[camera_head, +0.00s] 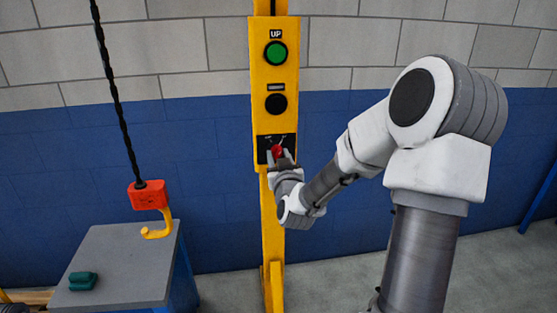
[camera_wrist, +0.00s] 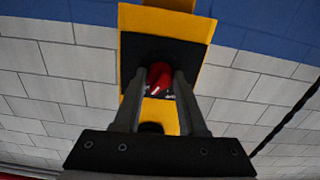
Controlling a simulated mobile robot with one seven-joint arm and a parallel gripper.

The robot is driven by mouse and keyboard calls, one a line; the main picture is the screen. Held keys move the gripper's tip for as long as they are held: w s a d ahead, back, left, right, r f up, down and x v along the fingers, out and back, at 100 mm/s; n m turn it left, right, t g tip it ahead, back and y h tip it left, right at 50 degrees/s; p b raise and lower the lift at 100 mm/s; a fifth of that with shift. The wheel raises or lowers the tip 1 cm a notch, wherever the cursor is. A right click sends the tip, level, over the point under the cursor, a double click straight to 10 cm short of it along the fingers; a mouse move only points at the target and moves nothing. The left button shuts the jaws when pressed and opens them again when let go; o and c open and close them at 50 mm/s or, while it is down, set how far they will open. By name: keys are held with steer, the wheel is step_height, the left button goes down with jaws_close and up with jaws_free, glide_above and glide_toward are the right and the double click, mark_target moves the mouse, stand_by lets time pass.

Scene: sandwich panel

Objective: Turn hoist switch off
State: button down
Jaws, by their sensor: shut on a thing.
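The red hoist switch (camera_head: 277,152) is a rotary knob on a black plate low on the yellow panel (camera_head: 261,90). In the wrist view the red knob (camera_wrist: 159,76) sits between my two grey fingers, with a pale mark on its face. My gripper (camera_head: 279,160) is at the knob from below and shut on it. In the wrist view my gripper (camera_wrist: 158,84) has a finger on each side of the knob. The fingers and wrist hide part of the plate, and its markings are too small to read.
Above the switch are a green UP button (camera_head: 276,53) and a black button (camera_head: 276,103). At left, a red and yellow hoist hook (camera_head: 150,200) hangs on a black cable over a grey table (camera_head: 125,262) with a green object (camera_head: 82,281). A brick wall stands behind the panel.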

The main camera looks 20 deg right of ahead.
steer(key=n+b, duration=0.9)
steer(key=b, duration=0.3)
steer(key=shift+f+b, duration=0.15)
steer(key=shift+b, duration=0.25)
steer(key=shift+r+n+b, duration=0.2)
steer(key=shift+n+b, duration=1)
steer(key=shift+b, duration=0.15)
steer(key=shift+c, duration=2.3)
jaws_free()
steer(key=shift+d, duration=0.1)
steer(key=shift+s, duration=0.15)
